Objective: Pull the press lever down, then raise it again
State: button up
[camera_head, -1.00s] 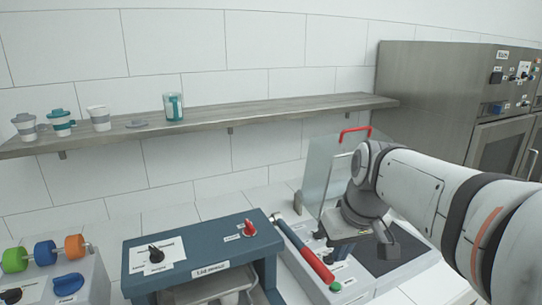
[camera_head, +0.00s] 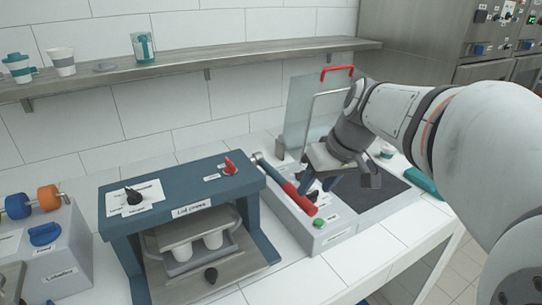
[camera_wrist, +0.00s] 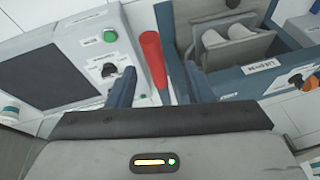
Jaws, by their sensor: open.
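The press lever is a metal bar with a red handle (camera_head: 299,197). It lies low and slanted along the right side of the blue lid press (camera_head: 180,185). In the wrist view the red handle (camera_wrist: 153,58) shows ahead, between the lines of my two fingers. My gripper (camera_head: 320,184) is open, with its dark blue fingers pointing down just right of the handle in the head view. My gripper (camera_wrist: 160,88) looks empty in the wrist view. I cannot tell whether a finger touches the handle. Two white cups (camera_head: 205,243) stand inside the press.
A grey unit with a green button (camera_head: 318,223) and a black pad (camera_head: 378,192) is right of the lever. A clear guard with a red handle (camera_head: 337,71) stands behind. A shelf (camera_head: 180,60) holds cups. A grey box with coloured rollers (camera_head: 20,206) is left.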

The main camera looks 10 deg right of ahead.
aim_at(282, 182)
jog(key=shift+n+y, duration=0.3)
jog(key=shift+n, duration=0.1)
jog(key=w+f, duration=0.1)
jog(key=f, duration=0.1)
jog(key=w+a+f, duration=0.1)
jog(key=w+f, duration=0.3)
jog(key=shift+a+f, duration=0.3)
jog(key=shift+a, duration=0.05)
jog(key=shift+c, duration=0.5)
grip_shut()
